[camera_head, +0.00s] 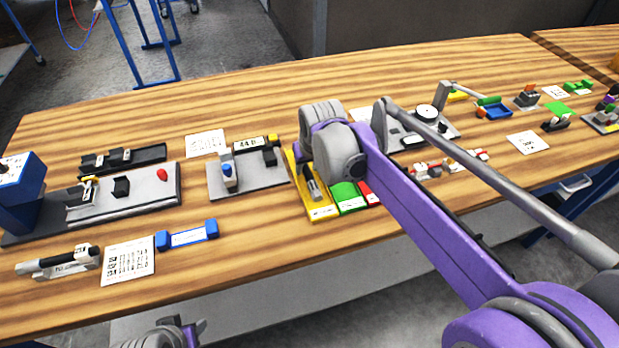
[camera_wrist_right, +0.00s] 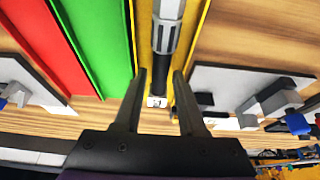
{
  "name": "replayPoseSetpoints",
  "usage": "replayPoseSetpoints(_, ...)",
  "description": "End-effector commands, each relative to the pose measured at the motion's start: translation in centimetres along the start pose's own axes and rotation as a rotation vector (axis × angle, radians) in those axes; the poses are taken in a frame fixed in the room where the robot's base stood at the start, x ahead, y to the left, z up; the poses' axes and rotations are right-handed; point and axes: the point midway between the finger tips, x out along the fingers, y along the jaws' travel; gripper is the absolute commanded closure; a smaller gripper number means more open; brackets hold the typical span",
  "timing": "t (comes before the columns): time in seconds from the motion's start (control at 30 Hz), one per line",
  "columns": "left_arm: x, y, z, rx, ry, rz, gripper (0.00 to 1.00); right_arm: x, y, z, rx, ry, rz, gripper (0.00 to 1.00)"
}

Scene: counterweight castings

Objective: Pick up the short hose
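A short hose-like piece, black with a grey ribbed fitting (camera_wrist_right: 166,36) and a pale end, lies in the yellow tray (camera_wrist_right: 200,35) in the right wrist view. In the head view a grey and dark piece (camera_head: 312,185) shows in the yellow tray (camera_head: 321,212), partly covered by my right wrist. My right gripper (camera_wrist_right: 160,76) is open, its fingers on either side of the black part, with nothing clamped. In the head view its fingers are hidden behind the wrist. Part of my left arm shows at the bottom edge; its fingers cannot be seen.
A green tray (camera_head: 347,201) and a red tray (camera_head: 369,192) adjoin the yellow one. A grey plate with a blue-topped part (camera_head: 227,176) is left of it. A blue-ended bar (camera_head: 187,236) and a black-and-white cylinder (camera_head: 60,262) lie front left. Bare wood shows at front middle.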

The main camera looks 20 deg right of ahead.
Motion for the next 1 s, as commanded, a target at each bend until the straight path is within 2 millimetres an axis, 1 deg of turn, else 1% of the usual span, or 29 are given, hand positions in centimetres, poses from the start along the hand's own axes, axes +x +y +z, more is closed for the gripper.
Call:
replayPoseSetpoints(0.03, 0.1, 0.0, 0.0, 0.000, 0.000, 0.000, 0.50, 0.5, 0.0, 0.0, 0.000, 0.000, 0.000, 0.60)
replayPoseSetpoints(0.1, 0.1, 0.0, 0.0, 0.000, 0.000, 0.000, 0.50, 0.7, 0.0, 0.0, 0.000, 0.000, 0.000, 0.60)
replayPoseSetpoints(0.3, 0.1, 0.0, 0.0, 0.000, 0.000, 0.000, 0.50, 0.7, 0.0, 0.0, 0.000, 0.000, 0.000, 0.60)
replayPoseSetpoints(0.37, 0.1, 0.0, 0.0, 0.000, 0.000, 0.000, 0.50, 0.7, 0.0, 0.0, 0.000, 0.000, 0.000, 0.71)
replayPoseSetpoints(0.5, 0.1, 0.0, 0.0, 0.000, 0.000, 0.000, 0.50, 0.7, 0.0, 0.0, 0.000, 0.000, 0.000, 0.96)
replayPoseSetpoints(0.53, 0.1, 0.0, 0.0, 0.000, 0.000, 0.000, 0.50, 0.7, 0.0, 0.0, 0.000, 0.000, 0.000, 1.00)
replayPoseSetpoints(0.87, 0.0, 0.0, 0.0, 0.000, 0.000, 0.000, 0.50, 0.6, 0.0, 0.0, 0.000, 0.000, 0.000, 1.00)
replayPoseSetpoints(0.97, 0.0, 0.0, 0.0, 0.000, 0.000, 0.000, 0.50, 0.1, 0.0, -0.3, 0.000, 0.001, 0.000, 1.00)
replayPoseSetpoints(1.0, -0.1, 0.0, -0.1, 0.000, 0.000, 0.000, 0.50, -0.4, 0.0, -0.5, 0.000, 0.001, 0.000, 1.00)
